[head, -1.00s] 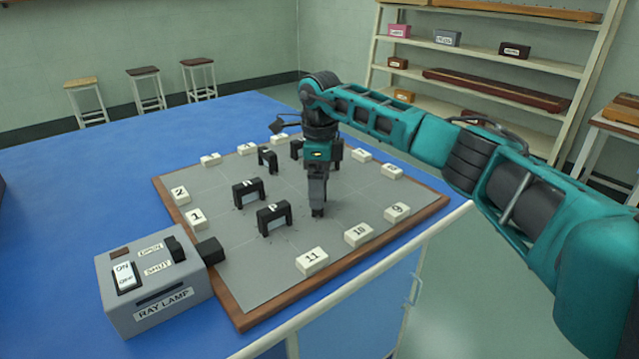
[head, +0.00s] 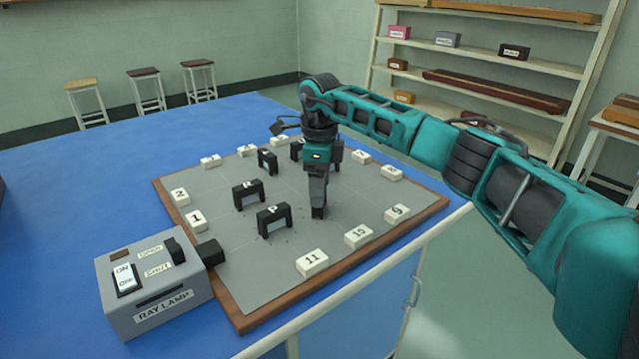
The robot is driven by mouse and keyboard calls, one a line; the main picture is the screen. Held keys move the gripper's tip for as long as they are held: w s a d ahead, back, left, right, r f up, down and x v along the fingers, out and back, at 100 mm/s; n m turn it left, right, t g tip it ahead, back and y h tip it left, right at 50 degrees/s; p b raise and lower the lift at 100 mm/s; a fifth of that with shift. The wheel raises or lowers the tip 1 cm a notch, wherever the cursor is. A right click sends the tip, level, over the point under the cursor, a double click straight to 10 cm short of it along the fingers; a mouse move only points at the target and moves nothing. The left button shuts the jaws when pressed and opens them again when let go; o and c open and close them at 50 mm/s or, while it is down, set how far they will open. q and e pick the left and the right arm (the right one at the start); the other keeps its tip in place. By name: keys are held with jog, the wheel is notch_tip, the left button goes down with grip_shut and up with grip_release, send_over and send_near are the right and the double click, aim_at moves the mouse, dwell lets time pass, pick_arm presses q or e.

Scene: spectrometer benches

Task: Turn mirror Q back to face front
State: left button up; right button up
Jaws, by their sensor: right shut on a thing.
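My right gripper (head: 318,213) points straight down at the grey board (head: 240,262), right of the black mirror P (head: 273,218). It is shut on a small dark thing at board level, which I take to be mirror Q. The gripper hides nearly all of it, so I cannot read its label or tell its facing. Another black mirror (head: 248,194) stands left of and behind P; its letter is hard to read. Two more stand at the back, one in the open (head: 267,159) and one partly behind my arm (head: 296,149). My left gripper is out of view.
White numbered blocks ring the board, such as 11 (head: 312,263), 10 (head: 358,236) and 9 (head: 397,212). The grey ray lamp (head: 150,290) stands at the board's left front corner. A pale rail (head: 345,284) runs along the bench's near edge.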

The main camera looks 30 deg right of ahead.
jog(key=shift+r+m+p, duration=0.15)
jog(key=shift+m+p, duration=0.25)
jog(key=shift+r+m+p, duration=0.1)
jog(key=shift+m+p, duration=0.9)
jog(key=shift+p, duration=0.05)
jog(key=shift+m+p, duration=0.7)
jog(key=shift+m, duration=0.1)
jog(key=shift+m+p, duration=0.8)
jog(key=shift+m, duration=0.4)
jog(key=shift+m+p, duration=0.55)
jog(key=shift+m, duration=0.35)
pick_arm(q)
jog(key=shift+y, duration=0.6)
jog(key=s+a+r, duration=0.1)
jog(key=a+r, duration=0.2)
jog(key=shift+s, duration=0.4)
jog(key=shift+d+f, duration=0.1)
pick_arm(e)
jog(key=shift+m, duration=0.3)
jog(key=o, duration=1)
jog(key=shift+f, duration=0.2)
